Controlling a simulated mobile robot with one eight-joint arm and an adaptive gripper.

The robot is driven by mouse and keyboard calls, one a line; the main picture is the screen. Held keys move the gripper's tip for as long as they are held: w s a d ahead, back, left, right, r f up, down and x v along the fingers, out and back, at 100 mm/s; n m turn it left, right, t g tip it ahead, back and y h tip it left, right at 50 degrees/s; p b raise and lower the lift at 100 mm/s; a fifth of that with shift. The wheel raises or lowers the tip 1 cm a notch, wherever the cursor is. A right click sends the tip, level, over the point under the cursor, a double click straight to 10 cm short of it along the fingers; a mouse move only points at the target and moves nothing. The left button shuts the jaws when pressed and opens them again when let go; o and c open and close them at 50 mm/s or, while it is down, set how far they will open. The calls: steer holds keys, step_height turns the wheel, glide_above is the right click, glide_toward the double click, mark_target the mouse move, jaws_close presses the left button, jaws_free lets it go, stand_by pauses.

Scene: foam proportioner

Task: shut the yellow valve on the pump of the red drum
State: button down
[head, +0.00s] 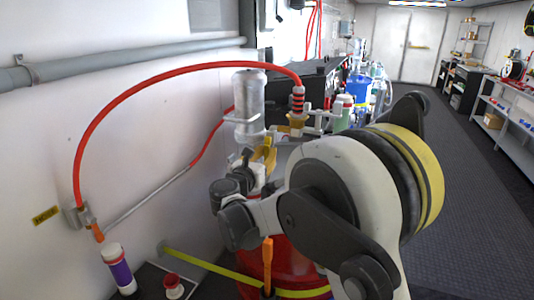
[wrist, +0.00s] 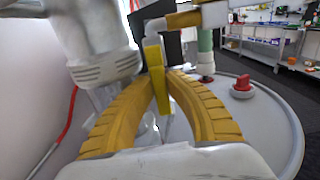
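The yellow valve (wrist: 157,80) shows as an upright lever in the middle of the wrist view, below a pale pipe with a brass-coloured fitting. My gripper (wrist: 161,80) has its two yellow ribbed fingers on either side of the lever, their tips seemingly against it. In the head view my gripper (head: 264,153) is at the pump's metal cylinder (head: 250,105), and my arm hides much of the pump. The red drum (head: 253,262) stands below, partly covered by my arm; its grey top (wrist: 275,125) fills the lower right of the wrist view.
A red hose (head: 130,88) arches from the wall fitting to the pump. A red cap (wrist: 243,86) sits on the drum top. A purple-banded bottle (head: 119,270) stands at lower left. Shelves (head: 505,115) line the right; the dark floor (head: 465,160) between is clear.

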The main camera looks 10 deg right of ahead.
steer(key=shift+d+n, duration=0.15)
steer(key=shift+n, duration=0.15)
steer(key=shift+s+d+r+n+p, duration=0.3)
steer(key=shift+d+r+n+p, duration=0.2)
steer(key=shift+n, duration=2.1)
steer(key=shift+s+d+r+n+p, duration=0.3)
steer(key=shift+d+r+n+p, duration=0.3)
steer(key=shift+n, duration=2)
steer(key=shift+s+d+r+n+p, duration=0.35)
steer(key=shift+r+n, duration=0.25)
steer(key=shift+n, duration=2)
steer(key=c, duration=1.6)
jaws_free()
steer(key=shift+w+d, duration=0.1)
steer(key=shift+c, duration=0.2)
